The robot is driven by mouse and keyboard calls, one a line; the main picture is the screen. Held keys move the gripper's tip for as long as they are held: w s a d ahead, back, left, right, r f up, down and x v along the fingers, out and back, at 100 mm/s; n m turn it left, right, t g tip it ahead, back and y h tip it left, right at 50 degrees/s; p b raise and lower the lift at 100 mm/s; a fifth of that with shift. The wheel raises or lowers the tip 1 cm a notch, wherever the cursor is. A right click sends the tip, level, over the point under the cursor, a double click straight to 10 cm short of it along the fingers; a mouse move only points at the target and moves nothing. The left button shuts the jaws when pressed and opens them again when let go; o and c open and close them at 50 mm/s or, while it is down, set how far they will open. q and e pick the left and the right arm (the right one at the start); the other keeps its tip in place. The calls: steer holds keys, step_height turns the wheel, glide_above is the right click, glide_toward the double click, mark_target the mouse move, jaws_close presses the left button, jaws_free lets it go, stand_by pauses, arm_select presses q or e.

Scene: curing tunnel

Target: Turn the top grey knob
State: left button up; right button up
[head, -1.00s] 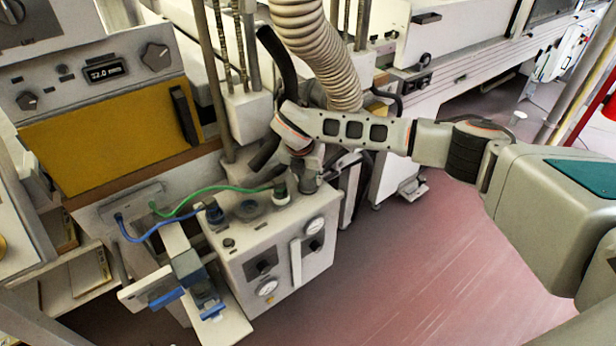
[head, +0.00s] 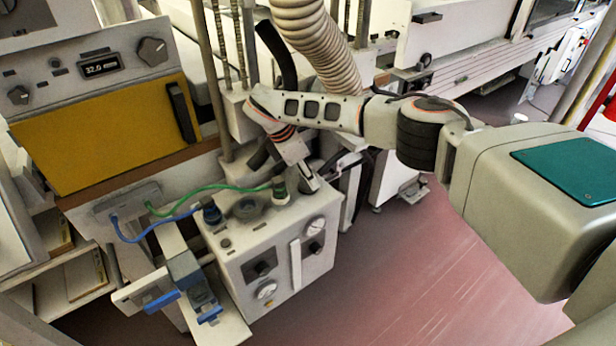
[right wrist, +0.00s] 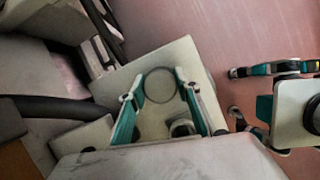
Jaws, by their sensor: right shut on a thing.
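The top grey knob (right wrist: 160,85) shows in the right wrist view as a round disc near a corner of the pale box's top. My right gripper (right wrist: 160,80) is shut on it, with one teal-lined finger on each side. In the head view my right gripper (head: 308,180) reaches down to the back right corner of the box (head: 235,265). Its fingers hide the knob there, and the knob's turn angle cannot be read.
Beside my right gripper, a green-hosed connector (head: 279,190) stands on the box top. A blue-hosed connector (head: 212,213) and a round dark fitting (head: 247,208) stand further left. A ribbed duct (head: 315,45) hangs close behind my arm. Open floor (head: 420,280) lies to the right.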

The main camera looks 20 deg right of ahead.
steer(key=shift+m, duration=0.6)
steer(key=shift+g, duration=0.3)
steer(key=o, duration=1.1)
step_height(320, 180, up, 10)
